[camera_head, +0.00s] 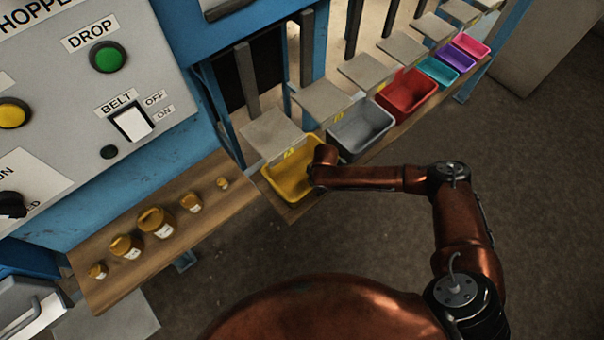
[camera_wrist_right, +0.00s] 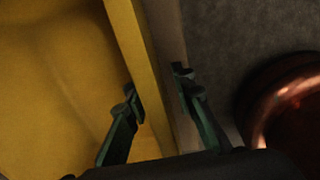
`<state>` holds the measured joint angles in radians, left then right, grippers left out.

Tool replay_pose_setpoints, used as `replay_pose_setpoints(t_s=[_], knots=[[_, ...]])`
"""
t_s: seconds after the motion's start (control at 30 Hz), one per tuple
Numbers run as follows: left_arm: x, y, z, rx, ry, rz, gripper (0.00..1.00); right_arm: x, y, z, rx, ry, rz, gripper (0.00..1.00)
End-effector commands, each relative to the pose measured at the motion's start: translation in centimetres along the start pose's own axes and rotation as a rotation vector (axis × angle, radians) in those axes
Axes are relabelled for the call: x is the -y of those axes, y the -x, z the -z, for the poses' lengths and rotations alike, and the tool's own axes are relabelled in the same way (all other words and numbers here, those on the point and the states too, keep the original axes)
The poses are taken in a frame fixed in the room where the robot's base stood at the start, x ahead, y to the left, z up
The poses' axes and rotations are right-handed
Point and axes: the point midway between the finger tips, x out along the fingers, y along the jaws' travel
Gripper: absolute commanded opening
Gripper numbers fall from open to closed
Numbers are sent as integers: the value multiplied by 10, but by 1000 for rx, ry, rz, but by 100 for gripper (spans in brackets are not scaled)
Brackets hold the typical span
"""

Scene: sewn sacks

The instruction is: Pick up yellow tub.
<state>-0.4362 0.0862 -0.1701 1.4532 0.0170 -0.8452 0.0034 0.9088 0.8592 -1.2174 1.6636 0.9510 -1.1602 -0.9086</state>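The yellow tub (camera_head: 279,181) stands at the near left end of the row of tubs on a wooden shelf. My right arm reaches in from the right, and its wrist covers the tub's right side in the head view. In the right wrist view the tub (camera_wrist_right: 50,85) fills the left side. My right gripper (camera_wrist_right: 157,88) is open there, with one finger on the inner side of the tub's rim and the other on the outer side. I cannot tell whether either finger touches the wall. My left gripper is not in view.
A grey tub (camera_head: 360,127) stands beside the yellow one, then a red tub (camera_head: 407,91) and smaller coloured tubs. Grey flaps hang above them. Several jars (camera_head: 157,222) stand on a wooden ledge (camera_head: 105,287) to the left, below a control panel (camera_head: 60,100). The floor on the right is clear.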

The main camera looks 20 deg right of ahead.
Motion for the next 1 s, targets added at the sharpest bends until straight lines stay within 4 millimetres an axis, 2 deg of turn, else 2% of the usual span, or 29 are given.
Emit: replay_pose_setpoints(t_s=[0.37, 1.0], knots=[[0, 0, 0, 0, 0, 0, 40, 0, 0, 0, 0, 0, 0, 0], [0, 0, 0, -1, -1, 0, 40, -1, 1, 0, 0, 0, -2, 0]])
